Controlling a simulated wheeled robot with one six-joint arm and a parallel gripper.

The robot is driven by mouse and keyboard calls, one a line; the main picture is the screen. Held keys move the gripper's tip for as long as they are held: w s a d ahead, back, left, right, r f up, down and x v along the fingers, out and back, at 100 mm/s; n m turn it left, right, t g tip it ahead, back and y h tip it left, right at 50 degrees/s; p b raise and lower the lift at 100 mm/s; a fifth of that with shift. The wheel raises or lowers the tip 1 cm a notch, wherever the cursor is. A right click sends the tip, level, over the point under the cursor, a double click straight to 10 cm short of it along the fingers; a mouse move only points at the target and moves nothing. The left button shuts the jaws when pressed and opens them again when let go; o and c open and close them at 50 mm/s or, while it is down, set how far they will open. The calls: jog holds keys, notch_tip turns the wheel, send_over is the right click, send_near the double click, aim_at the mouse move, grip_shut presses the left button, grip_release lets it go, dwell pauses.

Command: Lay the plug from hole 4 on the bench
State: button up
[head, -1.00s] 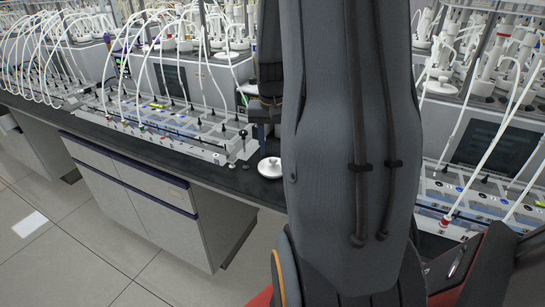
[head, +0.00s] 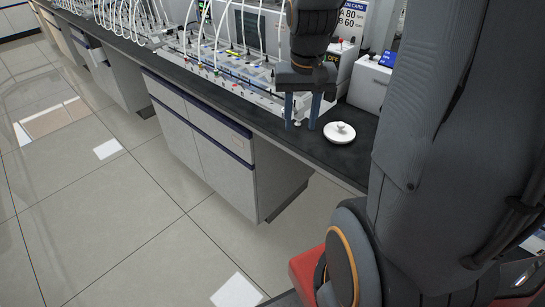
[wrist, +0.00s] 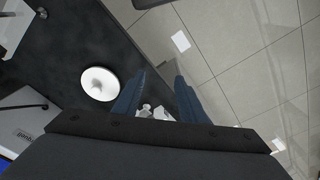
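A white round lid-like piece with a small knob (head: 339,132), perhaps the plug, lies flat on the dark bench top (head: 345,161) near its front edge. It also shows in the wrist view (wrist: 100,84). My gripper (head: 302,122) points down just left of it, apart from it, with its two blue-grey fingers spread. In the wrist view the fingers (wrist: 161,76) also stand apart. Small white parts (wrist: 150,110) show between them, seemingly beyond; I see nothing gripped. I cannot make out which hole is hole 4.
A long rack with tubes (head: 225,72) stands on the bench to the left of and behind my gripper. A white box with a blue part (head: 369,82) and an upright card (head: 352,20) stand behind the white piece.

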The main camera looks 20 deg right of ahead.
jog(key=s+a+f+n, duration=0.2)
jog(key=s+a, duration=0.1)
jog(key=a, duration=0.3)
jog(key=s+a+f+n, duration=0.2)
jog(key=s+a, duration=0.2)
jog(key=a, duration=0.2)
jog(key=shift+n, duration=0.3)
jog(key=shift+f, duration=0.1)
